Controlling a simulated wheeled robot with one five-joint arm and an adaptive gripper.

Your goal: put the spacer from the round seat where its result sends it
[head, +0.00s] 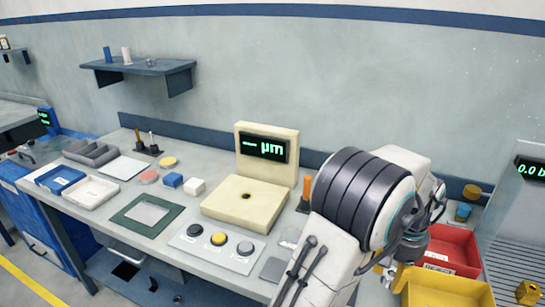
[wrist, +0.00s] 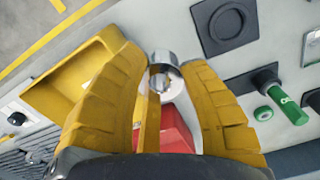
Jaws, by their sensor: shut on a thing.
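The spacer (wrist: 161,66) is a shiny silver metal ring or short cylinder in the wrist view. My gripper (wrist: 165,78) is shut on it, with the yellow fingers on either side. In the head view my arm hides the spacer and most of my gripper. The cream gauge (head: 222,208) has a dark round hole in its top, with no part visible on it. Its display (head: 263,147) shows a dash and "µm". A red bin (head: 475,240) and a yellow bin (head: 470,292) stand at the right. Both also show under my gripper in the wrist view.
A panel with black, yellow and grey buttons (head: 218,239) lies before the gauge. Grey, blue and white trays (head: 92,192) and a green-framed pad (head: 147,213) are at the left. A dark square plate with a round recess (wrist: 228,22) lies beside my gripper.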

